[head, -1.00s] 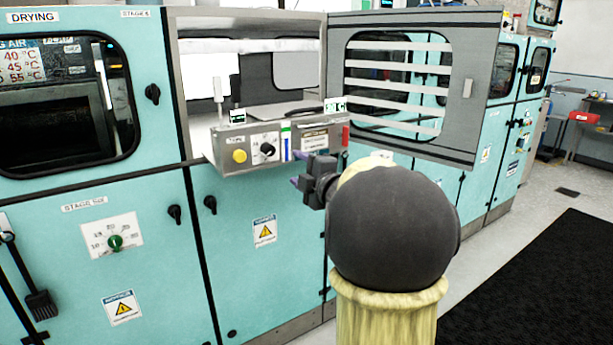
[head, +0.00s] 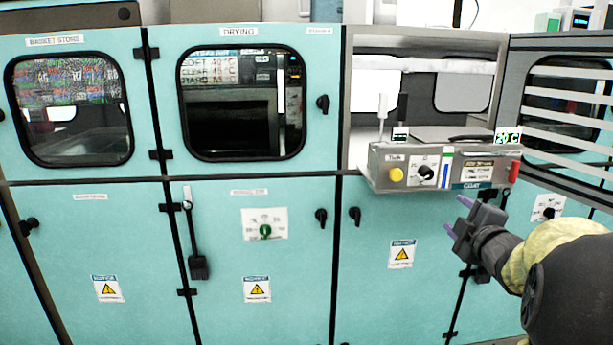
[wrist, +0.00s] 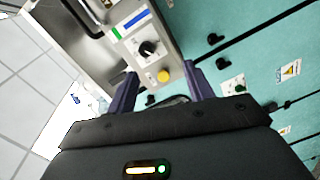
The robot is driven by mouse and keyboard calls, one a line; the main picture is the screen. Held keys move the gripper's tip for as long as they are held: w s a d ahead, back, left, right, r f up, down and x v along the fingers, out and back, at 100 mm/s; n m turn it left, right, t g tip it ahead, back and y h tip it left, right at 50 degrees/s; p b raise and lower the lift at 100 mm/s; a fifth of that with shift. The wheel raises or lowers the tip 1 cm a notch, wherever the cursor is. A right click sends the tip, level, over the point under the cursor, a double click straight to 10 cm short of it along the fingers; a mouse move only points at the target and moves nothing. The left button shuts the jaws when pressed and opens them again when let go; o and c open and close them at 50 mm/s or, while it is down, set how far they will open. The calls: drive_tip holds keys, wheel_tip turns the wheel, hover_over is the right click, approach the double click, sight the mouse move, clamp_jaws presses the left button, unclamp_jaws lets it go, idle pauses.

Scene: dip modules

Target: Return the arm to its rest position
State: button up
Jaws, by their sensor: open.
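My gripper (head: 455,219) is at the right in the head view, on the end of my arm. Its two purple fingers are apart with nothing between them. In the wrist view my gripper (wrist: 158,85) also shows open and empty. It is in front of the teal cabinets, just below the grey control box (head: 440,182) with a yellow button (head: 396,174) and a black knob (head: 426,172). The fingers look apart from the box in the head view.
An open door with a slatted window (head: 570,110) swings out at the right. The open bay (head: 420,110) is behind the control box. Closed doors labelled drying (head: 240,32) and basket store (head: 53,42) are to the left, with black latches and a hanging lever (head: 198,265).

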drive_tip(key=s+a+f+m+g+h, duration=0.1)
drive_tip(key=s+a+f+m+g, duration=0.4)
drive_tip(key=f, duration=0.4)
drive_tip(key=s+a+f+m+g, duration=0.2)
drive_tip(key=a+f+m+g, duration=0.1)
drive_tip(key=a+f+m, duration=0.4)
drive_tip(key=s+a+f+m+g+y, duration=0.1)
drive_tip(key=s+a+f+g, duration=0.3)
drive_tip(key=s, duration=0.3)
drive_tip(key=s+a+f+m+g+y, duration=0.1)
drive_tip(key=s+a+f+g, duration=0.2)
drive_tip(key=s+a+f, duration=0.4)
wheel_tip(320, 180, up, 22)
drive_tip(key=d+p, duration=0.2)
drive_tip(key=p, duration=1.8)
drive_tip(key=shift+d+f+t+p, duration=0.2)
drive_tip(key=shift+d+t+p, duration=0.05)
drive_tip(key=shift+t+p, duration=0.05)
